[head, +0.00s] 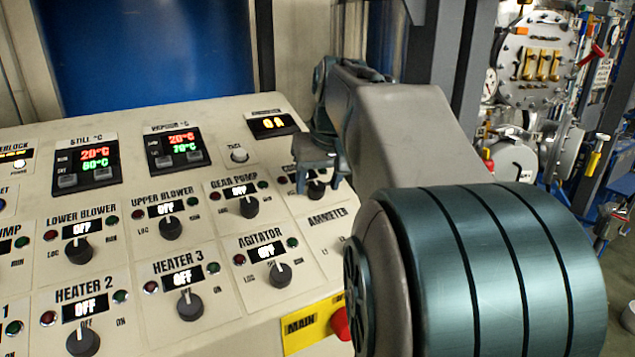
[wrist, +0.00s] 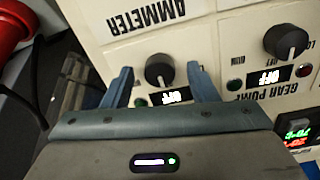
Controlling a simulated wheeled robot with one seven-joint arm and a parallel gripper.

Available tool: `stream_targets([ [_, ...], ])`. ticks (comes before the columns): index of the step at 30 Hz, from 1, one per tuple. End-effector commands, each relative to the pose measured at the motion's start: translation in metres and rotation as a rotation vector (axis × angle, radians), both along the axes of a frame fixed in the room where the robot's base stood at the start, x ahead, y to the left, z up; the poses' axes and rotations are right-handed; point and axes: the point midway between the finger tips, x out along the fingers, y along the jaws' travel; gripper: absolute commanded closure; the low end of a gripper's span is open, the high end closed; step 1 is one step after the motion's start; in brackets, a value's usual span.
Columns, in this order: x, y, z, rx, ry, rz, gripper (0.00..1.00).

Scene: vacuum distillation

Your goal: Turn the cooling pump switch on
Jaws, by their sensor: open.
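My gripper (head: 318,176) is open over a black rotary knob (head: 316,191) to the right of the gear pump switch. In the wrist view my gripper (wrist: 159,72) has one finger on each side of this knob (wrist: 159,68), with a visible gap on both sides. The display (wrist: 170,97) beside the knob reads OFF. The knob's name label is hidden by my gripper, so I cannot read whether it says cooling pump.
The gear pump knob (head: 249,206) is close by on the left, its display reading OFF. The agitator knob (head: 280,272) is below. A red button (head: 341,323) on a yellow plate is at the panel's lower right. The ammeter display (head: 273,123) is above.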

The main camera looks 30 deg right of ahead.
Motion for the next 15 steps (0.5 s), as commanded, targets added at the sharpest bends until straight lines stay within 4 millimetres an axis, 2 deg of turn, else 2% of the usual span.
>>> stream_targets([
  [11,0.0025,-0.0003,-0.0065,0.0,0.0,0.0,0.47],
  [14,0.0025,-0.0003,-0.0064,0.0,0.0,0.0,0.72],
  [15,0.0025,-0.0003,-0.0063,0.0,0.0,0.0,0.83],
])
